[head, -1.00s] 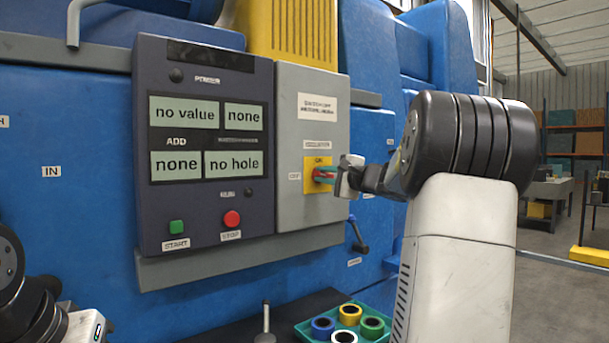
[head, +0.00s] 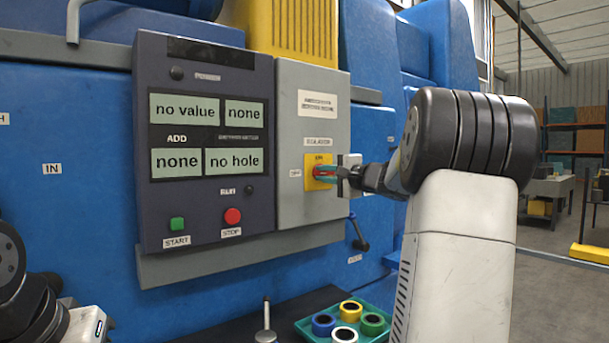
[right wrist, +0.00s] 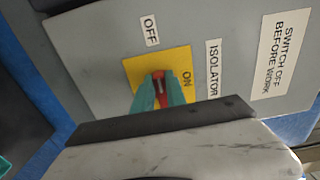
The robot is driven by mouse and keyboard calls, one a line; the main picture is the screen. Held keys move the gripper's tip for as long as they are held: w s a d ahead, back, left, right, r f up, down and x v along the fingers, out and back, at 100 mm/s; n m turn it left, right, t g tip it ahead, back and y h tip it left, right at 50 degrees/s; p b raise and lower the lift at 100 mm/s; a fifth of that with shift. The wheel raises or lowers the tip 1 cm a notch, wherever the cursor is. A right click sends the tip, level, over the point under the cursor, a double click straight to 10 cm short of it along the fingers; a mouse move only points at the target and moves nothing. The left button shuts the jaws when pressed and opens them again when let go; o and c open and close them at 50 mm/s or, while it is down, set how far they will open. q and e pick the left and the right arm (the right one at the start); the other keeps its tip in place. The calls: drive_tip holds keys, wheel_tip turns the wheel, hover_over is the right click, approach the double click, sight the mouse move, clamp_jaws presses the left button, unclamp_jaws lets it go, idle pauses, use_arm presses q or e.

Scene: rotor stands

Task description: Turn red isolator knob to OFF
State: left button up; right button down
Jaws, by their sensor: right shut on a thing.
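The red isolator knob (right wrist: 160,86) sits on a yellow plate (right wrist: 139,70) on the grey panel. The plate also shows in the head view (head: 309,184). My right gripper (head: 322,174) reaches the knob from the right. Its teal fingertips (right wrist: 159,93) are shut on the knob, one on each side. In the right wrist view the knob's handle points up the picture, roughly toward the OFF label (right wrist: 150,30). The ON label (right wrist: 187,78) is to its right. The fingers hide part of the knob.
The dark control panel (head: 205,215) with displays, a green START button (head: 177,224) and a red STOP button (head: 232,216) is left of the knob. A green tray (head: 310,331) of coloured rings stands below.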

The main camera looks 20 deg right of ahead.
drive_tip(key=c, duration=1.4)
unclamp_jaws()
drive_tip(key=shift+o, duration=0.2)
drive_tip(key=v, duration=0.7)
drive_tip(key=shift+s+d, duration=0.15)
drive_tip(key=shift+s, duration=0.25)
